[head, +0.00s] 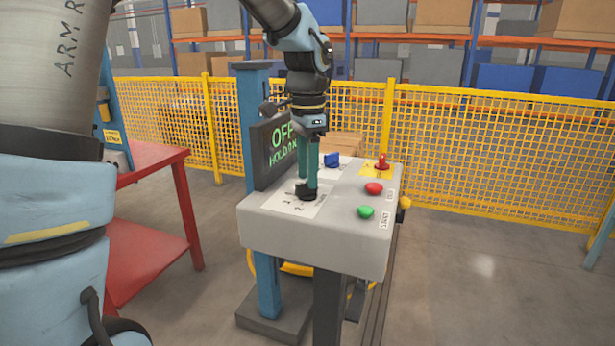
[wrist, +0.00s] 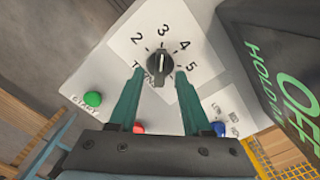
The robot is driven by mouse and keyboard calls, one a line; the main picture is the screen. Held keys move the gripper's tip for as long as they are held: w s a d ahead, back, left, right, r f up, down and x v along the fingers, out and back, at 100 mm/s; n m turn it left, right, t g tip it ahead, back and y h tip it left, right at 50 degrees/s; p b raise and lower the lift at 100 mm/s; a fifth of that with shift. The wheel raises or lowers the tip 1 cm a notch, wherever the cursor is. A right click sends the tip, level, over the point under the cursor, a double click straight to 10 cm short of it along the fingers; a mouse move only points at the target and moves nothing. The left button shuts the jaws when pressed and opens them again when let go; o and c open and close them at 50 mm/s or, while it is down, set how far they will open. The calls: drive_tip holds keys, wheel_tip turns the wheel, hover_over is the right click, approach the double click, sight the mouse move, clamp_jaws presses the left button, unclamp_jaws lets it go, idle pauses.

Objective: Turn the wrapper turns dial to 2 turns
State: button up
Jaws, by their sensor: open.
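The wrapper turns dial (wrist: 160,67) is a black round knob on a white label plate marked 2, 3, 4 and 5. Its white pointer line appears to point up toward the 3 in the wrist view. My gripper (wrist: 160,78) is open, with one green finger on each side of the knob. Small gaps seem to show between fingertips and knob, so I cannot tell contact. In the head view my gripper (head: 307,187) points straight down over the dial (head: 305,193), which is partly hidden by the fingers.
The grey console (head: 270,222) also carries a green button (head: 366,212), a red button (head: 374,188), a blue knob (head: 331,160) and a red stop (head: 382,162). A dark screen (head: 272,150) reading OFF stands close beside my gripper. A red table (head: 150,155) is at left.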

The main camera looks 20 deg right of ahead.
drive_tip(key=shift+f, duration=1)
clamp_jaws()
